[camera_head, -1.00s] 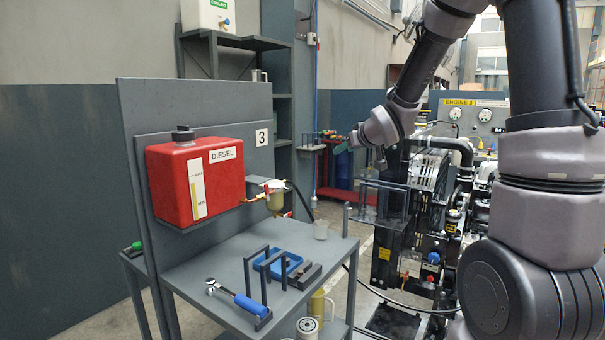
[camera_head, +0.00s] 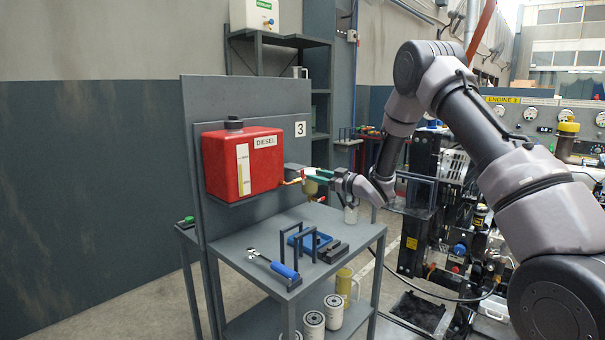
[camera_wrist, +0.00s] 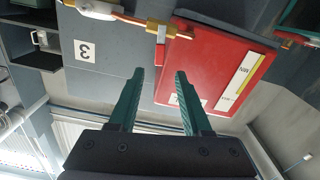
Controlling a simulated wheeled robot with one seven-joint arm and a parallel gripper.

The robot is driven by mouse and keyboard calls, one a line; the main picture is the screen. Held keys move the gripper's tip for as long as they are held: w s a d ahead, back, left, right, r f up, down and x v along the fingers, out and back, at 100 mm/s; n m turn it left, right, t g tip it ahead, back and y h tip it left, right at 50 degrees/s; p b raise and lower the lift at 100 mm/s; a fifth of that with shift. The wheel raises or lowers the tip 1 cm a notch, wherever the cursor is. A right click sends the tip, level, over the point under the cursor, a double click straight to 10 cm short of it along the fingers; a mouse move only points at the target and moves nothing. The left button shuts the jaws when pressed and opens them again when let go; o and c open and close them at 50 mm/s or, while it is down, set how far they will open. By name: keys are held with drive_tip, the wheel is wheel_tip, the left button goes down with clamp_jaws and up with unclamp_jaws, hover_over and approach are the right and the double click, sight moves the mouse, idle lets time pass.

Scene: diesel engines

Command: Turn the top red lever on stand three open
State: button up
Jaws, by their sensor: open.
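Stand three carries a red diesel tank (camera_head: 240,165), which also shows in the wrist view (camera_wrist: 215,65). A brass valve (camera_wrist: 168,30) joins the tank to the fuel line. A short red lever (camera_wrist: 160,52) sticks out from this valve, standing upright as the wrist view is upside down. My gripper (camera_wrist: 160,76) is open, its two green fingers either side of the lever's line, with the lever just beyond the tips. In the head view, my gripper (camera_head: 312,177) is beside the tank, partly covering the filter bowl (camera_head: 310,188). A lower red lever (camera_head: 321,199) shows below it.
The back panel (camera_wrist: 92,60) with its 3 sign is close behind the valve. The engine (camera_head: 455,230) stands to the right.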

sight(303, 171)
drive_tip(key=x, duration=0.7)
drive_tip(key=shift+w+a, duration=0.15)
drive_tip(key=shift+w, duration=0.1)
clamp_jaws()
